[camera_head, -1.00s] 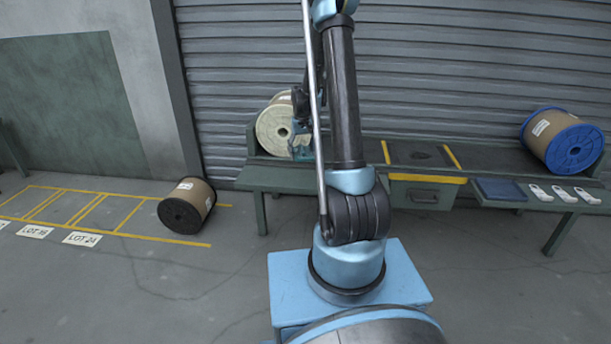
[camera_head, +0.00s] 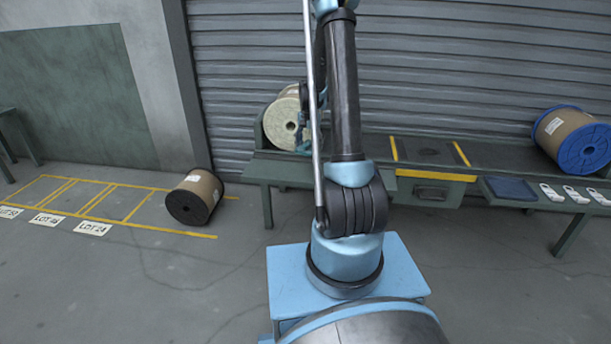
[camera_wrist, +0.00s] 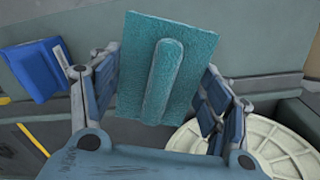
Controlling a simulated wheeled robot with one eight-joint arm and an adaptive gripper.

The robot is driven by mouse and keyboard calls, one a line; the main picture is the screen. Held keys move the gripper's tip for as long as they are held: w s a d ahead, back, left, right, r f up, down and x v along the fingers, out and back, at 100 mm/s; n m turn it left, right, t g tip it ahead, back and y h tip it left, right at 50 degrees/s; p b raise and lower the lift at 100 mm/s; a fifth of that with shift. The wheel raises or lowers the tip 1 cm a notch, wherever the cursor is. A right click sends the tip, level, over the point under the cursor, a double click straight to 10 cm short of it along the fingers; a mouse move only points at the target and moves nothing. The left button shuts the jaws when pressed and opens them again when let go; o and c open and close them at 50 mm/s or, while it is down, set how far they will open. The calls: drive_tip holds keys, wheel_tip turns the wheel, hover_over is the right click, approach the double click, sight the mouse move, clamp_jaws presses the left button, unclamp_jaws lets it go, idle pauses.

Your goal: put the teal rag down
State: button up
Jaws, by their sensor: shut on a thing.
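The teal rag (camera_wrist: 188,41) is in the wrist view, a flat textured rectangle with a raised ridge along its middle. My gripper (camera_wrist: 160,85) is shut on the rag, with one finger on each side of the ridge. In the head view, my gripper (camera_head: 303,130) is mostly hidden behind my own arm, near the cream spool (camera_head: 278,125) on the bench. The rag cannot be made out in the head view. Below the right finger in the wrist view is the cream flange of the spool (camera_wrist: 268,145).
The green bench (camera_head: 285,172) runs along the shutter, with a yellow-marked drawer (camera_head: 430,190), a dark blue mat (camera_head: 510,189), several padlock-like tags and a blue spool (camera_head: 580,145). A black-ended spool (camera_head: 190,203) lies on the floor. A blue object (camera_wrist: 35,72) is at left in the wrist view.

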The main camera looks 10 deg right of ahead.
sight(308, 172)
drive_tip(key=m, duration=0.6)
drive_tip(key=shift+w+f+m, duration=0.2)
drive_tip(key=shift+f+m, duration=0.1)
drive_tip(key=m, duration=0.7)
drive_tip(key=shift+w+f, duration=0.2)
drive_tip(key=shift+f, duration=0.15)
drive_tip(key=shift+a+f, duration=0.1)
drive_tip(key=shift+f, duration=4.7)
drive_tip(key=shift+f, duration=0.6)
drive_tip(key=o, duration=1.4)
